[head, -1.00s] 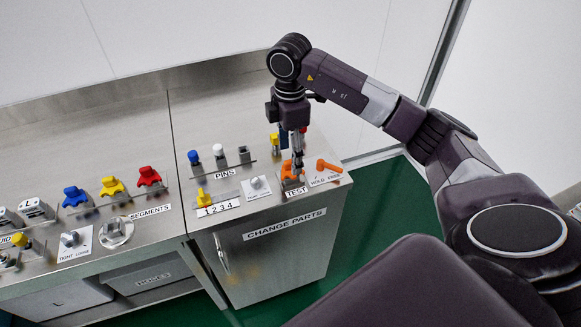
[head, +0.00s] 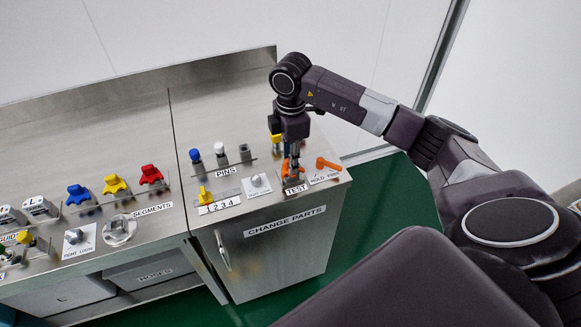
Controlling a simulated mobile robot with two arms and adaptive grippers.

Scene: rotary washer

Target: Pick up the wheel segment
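Blue (head: 79,194), yellow (head: 115,184) and red (head: 151,174) knobbed parts stand in a row behind the SEGMENTS label (head: 153,208). I cannot tell which part is the wheel segment. My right gripper (head: 294,164) points down at the right end of the bench, far right of that row. My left gripper is out of view.
Blue and white pins (head: 219,149) stand behind the PINS label. An orange handle (head: 326,164) lies just right of the gripper, and yellow parts stand behind it. A small round knob (head: 257,181) is to its left. The bench top (head: 85,145) behind the segments is clear.

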